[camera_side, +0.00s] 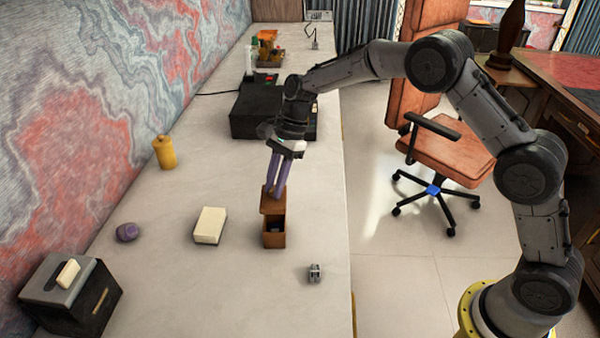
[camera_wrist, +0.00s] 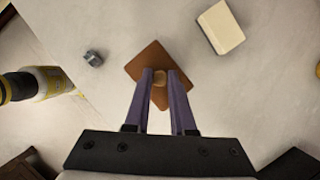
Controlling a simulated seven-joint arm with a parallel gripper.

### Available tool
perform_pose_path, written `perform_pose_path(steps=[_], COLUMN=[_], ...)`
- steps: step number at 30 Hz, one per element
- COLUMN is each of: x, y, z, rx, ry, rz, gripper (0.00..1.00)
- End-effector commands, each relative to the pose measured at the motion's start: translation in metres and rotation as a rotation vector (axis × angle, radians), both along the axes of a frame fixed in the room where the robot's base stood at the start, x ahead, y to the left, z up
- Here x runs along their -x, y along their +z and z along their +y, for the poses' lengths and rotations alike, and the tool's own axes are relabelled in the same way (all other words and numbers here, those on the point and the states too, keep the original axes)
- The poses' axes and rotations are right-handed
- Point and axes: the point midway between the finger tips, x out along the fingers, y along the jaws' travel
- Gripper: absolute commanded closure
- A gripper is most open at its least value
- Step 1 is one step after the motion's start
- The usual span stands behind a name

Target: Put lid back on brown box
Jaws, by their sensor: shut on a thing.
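The brown box (camera_side: 274,240) stands on the desk, with part of its dark opening showing and a small bluish thing inside. The brown lid (camera_side: 268,206) is at the top of the box toward its far side, leaving the near part of the opening uncovered. I cannot tell whether lid and box touch. My gripper (camera_side: 275,194) points down, its purple fingers shut on the lid's knob.
A cream block (camera_side: 210,225) lies left of the box, and a small grey metal part (camera_side: 315,273) lies nearer right. A black case (camera_side: 245,112) stands behind.

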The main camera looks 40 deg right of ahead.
Motion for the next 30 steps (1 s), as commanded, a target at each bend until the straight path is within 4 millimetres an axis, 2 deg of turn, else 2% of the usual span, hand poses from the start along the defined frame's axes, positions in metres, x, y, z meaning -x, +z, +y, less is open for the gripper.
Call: perform_pose_path(steps=[8, 21, 30], x=[0.002, 0.002, 0.002], y=[-0.014, -0.052, -0.065], z=[0.005, 0.004, 0.004], rx=[0.000, 0.000, 0.000], ry=[0.010, 0.009, 0.010], rz=[0.006, 0.005, 0.002], gripper=[1.00, 1.00, 1.00])
